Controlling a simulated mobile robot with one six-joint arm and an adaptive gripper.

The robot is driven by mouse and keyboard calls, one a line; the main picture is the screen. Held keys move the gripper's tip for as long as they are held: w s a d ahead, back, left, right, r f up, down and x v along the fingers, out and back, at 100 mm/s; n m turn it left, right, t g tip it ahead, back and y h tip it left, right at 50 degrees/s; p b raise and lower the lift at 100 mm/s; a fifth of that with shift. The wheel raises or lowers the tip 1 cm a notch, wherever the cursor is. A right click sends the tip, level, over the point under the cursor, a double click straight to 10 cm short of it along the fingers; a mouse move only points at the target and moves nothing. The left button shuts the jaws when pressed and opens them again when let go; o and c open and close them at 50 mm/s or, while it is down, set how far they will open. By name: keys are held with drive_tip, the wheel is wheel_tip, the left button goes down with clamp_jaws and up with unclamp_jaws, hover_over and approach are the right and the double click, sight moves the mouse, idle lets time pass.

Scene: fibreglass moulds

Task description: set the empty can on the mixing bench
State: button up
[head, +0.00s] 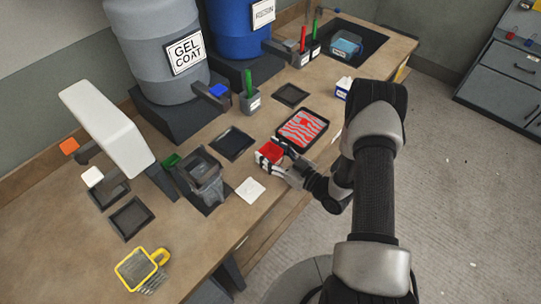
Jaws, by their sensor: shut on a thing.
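My gripper (280,164) reaches in from the right and is shut on a small red-topped container (269,151) with a pale side. It is at the front part of the wooden bench (215,240), just left of a dark tray with red and white stripes (302,129). The fingers hide part of the container. I cannot tell whether it touches the bench or whether it is the empty can.
A grey GEL COAT drum (160,55) and a blue drum (237,28) stand at the back. A grey bin (204,177), dark trays (232,144) and a white square (250,190) occupy the middle. Bare bench shows at the near left.

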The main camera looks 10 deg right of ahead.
drive_tip(key=shift+f, duration=0.45)
drive_tip(key=shift+f, duration=0.2)
drive_tip(key=o, duration=1.2)
drive_tip(key=shift+r, duration=0.1)
